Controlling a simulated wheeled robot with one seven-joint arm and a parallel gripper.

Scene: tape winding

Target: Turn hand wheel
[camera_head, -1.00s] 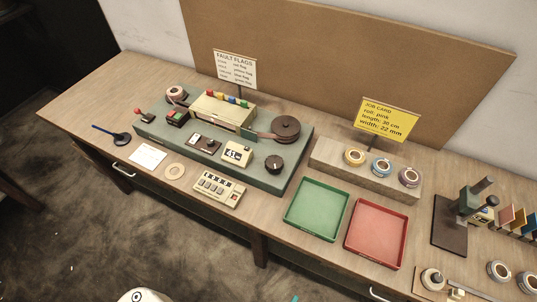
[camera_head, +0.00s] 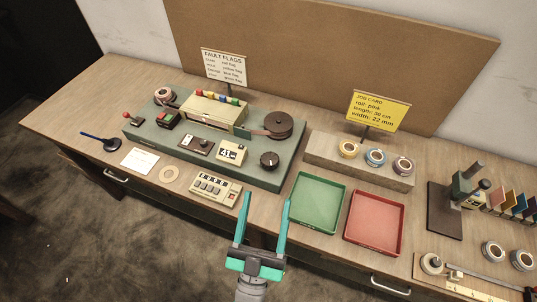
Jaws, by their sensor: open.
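The green winding machine (camera_head: 200,155) sits on the left half of the bench. A black round knob (camera_head: 269,159) at its front right corner looks like the hand wheel. A larger dark brown disc (camera_head: 278,124) stands behind it; I cannot tell for sure which of the two is the wheel. My gripper (camera_head: 265,198) is open and empty in front of the machine, its two teal fingers pointing toward the back. In the picture the fingertips are below the black knob and apart from it. Nothing hides the knob.
A yellow job card (camera_head: 377,112) stands behind a block with tape rolls (camera_head: 375,157). A stamp-like press (camera_head: 462,190) stands at the right.

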